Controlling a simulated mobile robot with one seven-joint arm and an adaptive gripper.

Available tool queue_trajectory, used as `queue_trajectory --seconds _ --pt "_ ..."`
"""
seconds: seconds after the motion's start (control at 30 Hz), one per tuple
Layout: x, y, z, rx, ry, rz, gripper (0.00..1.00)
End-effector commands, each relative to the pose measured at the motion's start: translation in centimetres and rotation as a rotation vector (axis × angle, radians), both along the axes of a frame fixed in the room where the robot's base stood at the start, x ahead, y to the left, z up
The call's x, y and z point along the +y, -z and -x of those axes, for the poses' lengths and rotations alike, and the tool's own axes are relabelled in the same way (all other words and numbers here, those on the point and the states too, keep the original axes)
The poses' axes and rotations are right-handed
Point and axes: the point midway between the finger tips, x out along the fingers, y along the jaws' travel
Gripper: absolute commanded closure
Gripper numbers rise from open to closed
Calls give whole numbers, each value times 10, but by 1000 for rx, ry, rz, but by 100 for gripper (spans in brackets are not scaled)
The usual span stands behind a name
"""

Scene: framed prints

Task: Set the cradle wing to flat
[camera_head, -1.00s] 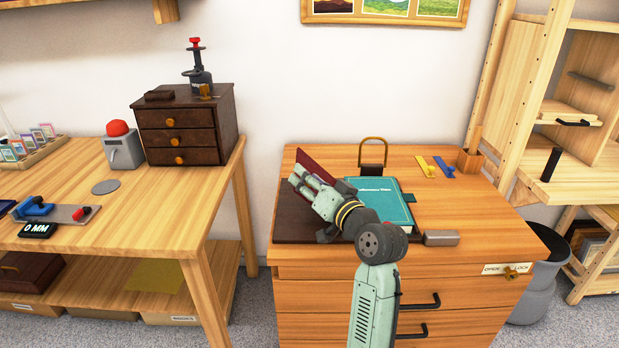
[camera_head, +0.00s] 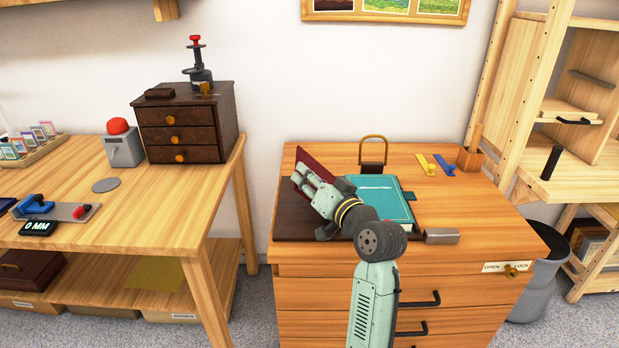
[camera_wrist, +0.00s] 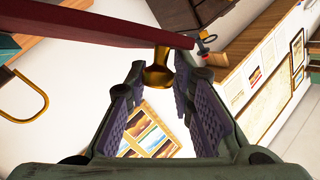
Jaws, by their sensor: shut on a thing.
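The cradle wing is a dark red panel (camera_head: 317,160), tilted up at the left of the teal book (camera_head: 378,199) on the wooden cabinet. In the wrist view the wing (camera_wrist: 110,22) shows as a red edge across the top, with a brass knob (camera_wrist: 156,78) on it. My gripper (camera_head: 299,172) is at the wing's left side, seen from behind. In the wrist view its fingers stand either side of the knob, shut on it. A dark brown cradle base (camera_head: 293,220) lies below my gripper. My arm hides part of the book and base.
A brass loop (camera_head: 373,140) stands behind the book. A grey block (camera_head: 441,236) sits at the cabinet's front. Yellow and blue pieces (camera_head: 436,164) lie at the back right. A workbench (camera_head: 150,215) stands left, with a gap between.

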Motion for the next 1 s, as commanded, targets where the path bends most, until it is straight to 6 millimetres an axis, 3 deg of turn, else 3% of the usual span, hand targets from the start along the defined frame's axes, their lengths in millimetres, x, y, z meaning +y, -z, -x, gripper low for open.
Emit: queue_trajectory --seconds 0.53,0.77,1.0 --pt "-1 5 -1 1 14 37 100" --pt "15 18 -1 1 12 159 100" --pt "37 42 -1 1 12 359 100"
